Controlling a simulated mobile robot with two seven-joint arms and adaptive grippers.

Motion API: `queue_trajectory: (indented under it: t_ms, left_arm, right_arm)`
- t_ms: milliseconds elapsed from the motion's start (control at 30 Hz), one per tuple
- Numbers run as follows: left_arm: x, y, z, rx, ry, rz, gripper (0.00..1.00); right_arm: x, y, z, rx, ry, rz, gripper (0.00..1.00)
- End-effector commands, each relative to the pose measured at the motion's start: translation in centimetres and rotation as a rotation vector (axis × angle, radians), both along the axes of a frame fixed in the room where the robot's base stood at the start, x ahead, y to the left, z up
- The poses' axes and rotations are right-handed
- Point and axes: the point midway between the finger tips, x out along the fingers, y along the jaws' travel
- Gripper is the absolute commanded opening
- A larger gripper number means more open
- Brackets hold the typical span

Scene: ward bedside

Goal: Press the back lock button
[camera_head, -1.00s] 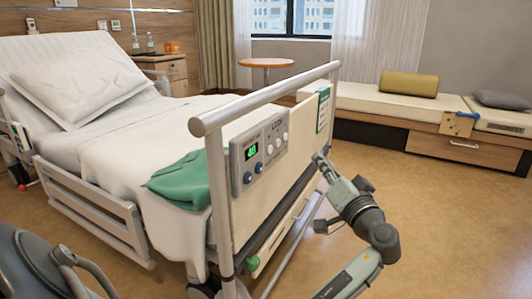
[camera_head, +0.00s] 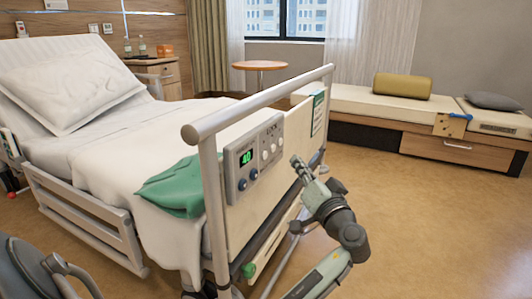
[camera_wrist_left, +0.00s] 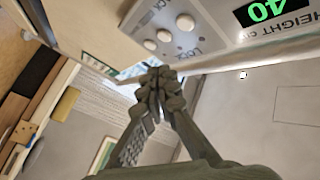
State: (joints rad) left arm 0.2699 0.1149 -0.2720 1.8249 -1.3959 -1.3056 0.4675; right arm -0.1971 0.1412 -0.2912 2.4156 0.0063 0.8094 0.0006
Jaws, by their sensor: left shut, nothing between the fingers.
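The grey control panel (camera_head: 254,158) is on the outer face of the bed's footboard. It has a green display (camera_head: 246,157) reading 40, two blue knobs below it and white round lock buttons (camera_head: 266,155) to the right. In the left wrist view three white buttons show in a slanting row (camera_wrist_left: 164,35), beside an upside-down LOCK label and the display (camera_wrist_left: 265,10). Which button is the back one is not readable. My left gripper (camera_head: 297,161) is shut and empty, just right of the panel, apparently apart from it. Its closed fingertips (camera_wrist_left: 158,76) point toward the panel side. My right gripper is not seen.
A thick bed rail (camera_head: 255,105) runs above the panel, with an upright post (camera_head: 211,190) at its left. A green cloth (camera_head: 175,188) lies on the bed's near corner. Free floor (camera_head: 420,210) lies to the right, before a window bench (camera_head: 360,102).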

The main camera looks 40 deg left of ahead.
Motion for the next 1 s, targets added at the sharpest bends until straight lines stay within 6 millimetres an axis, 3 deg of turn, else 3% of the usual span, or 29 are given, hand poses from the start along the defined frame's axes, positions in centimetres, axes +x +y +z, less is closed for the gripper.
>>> queue_trajectory:
  t_ms: [200, 400, 1000]
  left_arm:
    - [-0.8, 3.0, 0.0, 0.000, 0.000, 0.001, 0.00]
    - [-1.1, 4.5, 0.0, -0.001, 0.000, 0.001, 0.00]
    - [-1.2, 4.9, 0.0, -0.001, -0.001, 0.000, 0.00]
  right_arm:
    - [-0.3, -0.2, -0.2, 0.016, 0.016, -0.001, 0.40]
    - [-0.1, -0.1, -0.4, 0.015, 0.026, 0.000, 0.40]
    - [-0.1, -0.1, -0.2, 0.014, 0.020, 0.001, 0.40]
